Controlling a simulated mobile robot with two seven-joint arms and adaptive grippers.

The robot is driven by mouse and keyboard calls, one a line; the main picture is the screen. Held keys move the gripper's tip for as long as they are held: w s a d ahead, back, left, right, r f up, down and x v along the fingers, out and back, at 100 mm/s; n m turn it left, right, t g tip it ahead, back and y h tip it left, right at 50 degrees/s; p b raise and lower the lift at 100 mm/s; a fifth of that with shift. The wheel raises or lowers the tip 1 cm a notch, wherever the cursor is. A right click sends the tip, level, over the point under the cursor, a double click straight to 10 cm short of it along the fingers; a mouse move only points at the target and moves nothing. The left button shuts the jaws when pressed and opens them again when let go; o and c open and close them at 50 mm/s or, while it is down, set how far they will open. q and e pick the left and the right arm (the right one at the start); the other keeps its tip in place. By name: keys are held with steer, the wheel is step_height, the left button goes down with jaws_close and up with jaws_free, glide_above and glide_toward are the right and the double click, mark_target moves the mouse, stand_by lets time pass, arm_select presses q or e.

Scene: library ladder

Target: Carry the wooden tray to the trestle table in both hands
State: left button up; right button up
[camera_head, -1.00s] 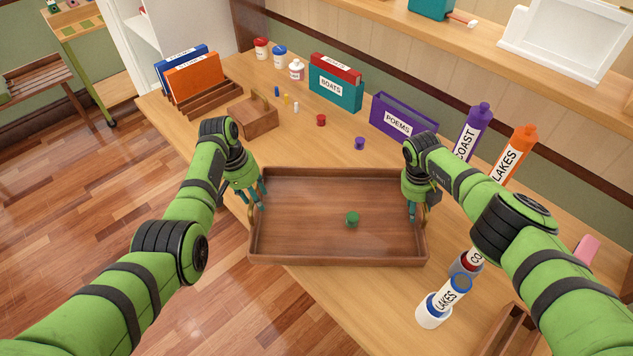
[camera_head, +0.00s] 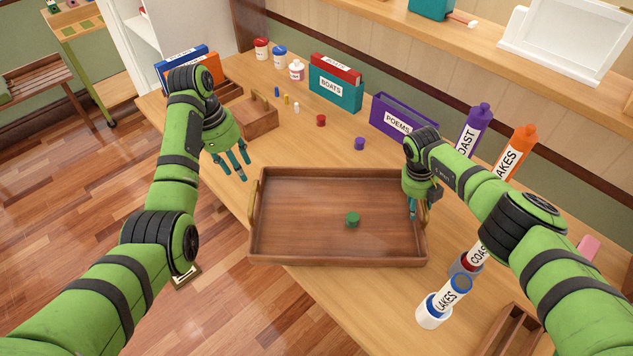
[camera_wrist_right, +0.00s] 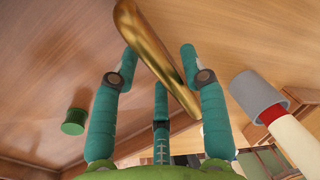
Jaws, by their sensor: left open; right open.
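The brown wooden tray (camera_head: 300,258) lies on the near part of a long wooden table, with a brass handle at each short end and a small green cylinder (camera_head: 352,219) inside it. My left gripper (camera_head: 232,172) is open and empty, up and to the left of the tray's left handle (camera_head: 253,203), clear of it. My right gripper (camera_head: 417,208) is open at the tray's right end. In the right wrist view the brass right handle (camera_wrist_right: 150,50) runs between its spread fingers; I cannot tell if they touch it.
The wooden table (camera_head: 330,145) carries a small wooden caddy (camera_head: 255,118), a teal box (camera_head: 336,92) and a purple box (camera_head: 395,115) behind the tray. Open floor (camera_head: 235,310) lies at the left.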

step_height(320, 180, up, 10)
steer(key=a, duration=0.2)
steer(key=shift+r, duration=0.25)
stand_by(0.3)
